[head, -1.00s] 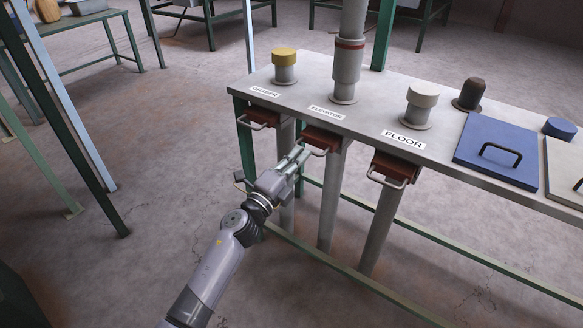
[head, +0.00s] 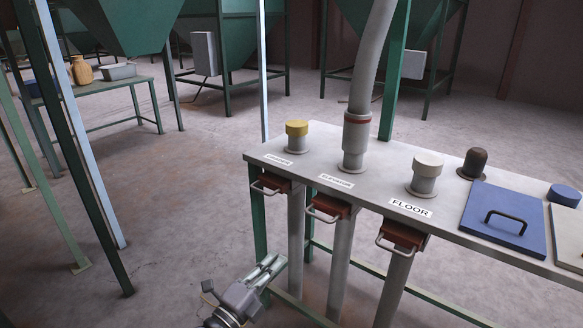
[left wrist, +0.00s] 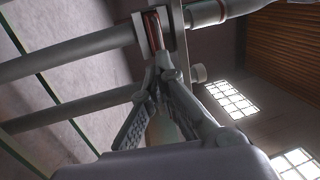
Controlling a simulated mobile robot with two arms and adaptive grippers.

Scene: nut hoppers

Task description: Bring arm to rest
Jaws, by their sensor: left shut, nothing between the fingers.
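My left gripper (head: 272,264) is low in the head view, below and in front of the steel bench (head: 300,182), with its fingers shut and empty. It is apart from the red-brown slide gates with metal handles under the bench: one by the left label (head: 270,185), one by the ELEVATOR label (head: 330,208), one by the FLOOR label (head: 404,235). In the left wrist view the fingers (left wrist: 160,76) meet in front of a gate handle (left wrist: 155,32), with pipes to the left. My right gripper is in neither view.
The bench top carries a yellow-capped stub (head: 297,130), a hose (head: 372,60) on the elevator port, a white-capped stub (head: 427,165) and a blue hatch (head: 505,218). Bench legs and green rails stand near my gripper. Open concrete floor (head: 190,210) lies left of it.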

